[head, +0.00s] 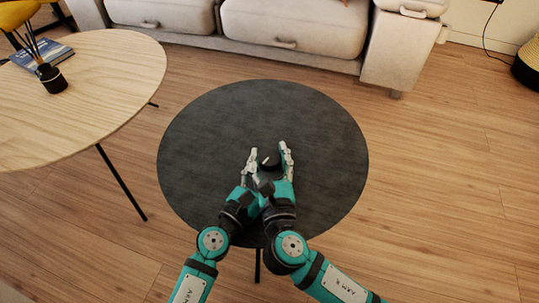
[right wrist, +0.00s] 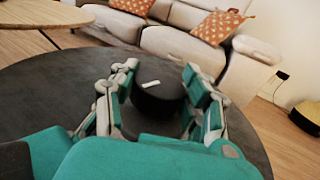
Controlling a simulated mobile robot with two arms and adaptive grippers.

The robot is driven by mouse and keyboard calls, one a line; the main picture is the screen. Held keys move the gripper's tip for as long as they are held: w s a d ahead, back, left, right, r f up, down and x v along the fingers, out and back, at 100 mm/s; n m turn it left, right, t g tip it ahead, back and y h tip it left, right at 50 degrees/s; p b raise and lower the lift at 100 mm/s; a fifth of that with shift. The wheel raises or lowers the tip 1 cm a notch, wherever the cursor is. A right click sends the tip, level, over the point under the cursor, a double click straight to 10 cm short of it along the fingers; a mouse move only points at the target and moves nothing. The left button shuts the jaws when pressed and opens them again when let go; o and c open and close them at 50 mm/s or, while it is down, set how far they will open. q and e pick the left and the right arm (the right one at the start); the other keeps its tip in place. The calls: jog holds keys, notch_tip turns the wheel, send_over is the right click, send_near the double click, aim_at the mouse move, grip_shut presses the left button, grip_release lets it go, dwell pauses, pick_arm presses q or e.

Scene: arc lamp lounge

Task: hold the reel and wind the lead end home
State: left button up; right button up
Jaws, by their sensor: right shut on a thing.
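The reel (head: 272,164) is a dark, round piece on the dark round table (head: 205,130). It also shows in the right wrist view (right wrist: 158,104), between the silver and teal fingers. A small white piece, seemingly the lead end (right wrist: 150,84), lies across the top of the reel. My right gripper (head: 269,153) is shut on the reel, one finger on each side. My left arm reaches in close beside the right one, and its gripper (head: 240,205) is crowded against it. Its fingers cannot be told apart clearly.
A light wooden table (head: 100,85) stands at the left with a black pot (head: 51,78) and a book (head: 40,54) on it. A pale sofa (head: 290,30) is behind. The dark table is otherwise clear around the grippers.

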aim_at(269, 157)
jog(key=shift+a, duration=0.1)
jog(key=o, duration=1.2)
notch_tip(269, 157, up, 10)
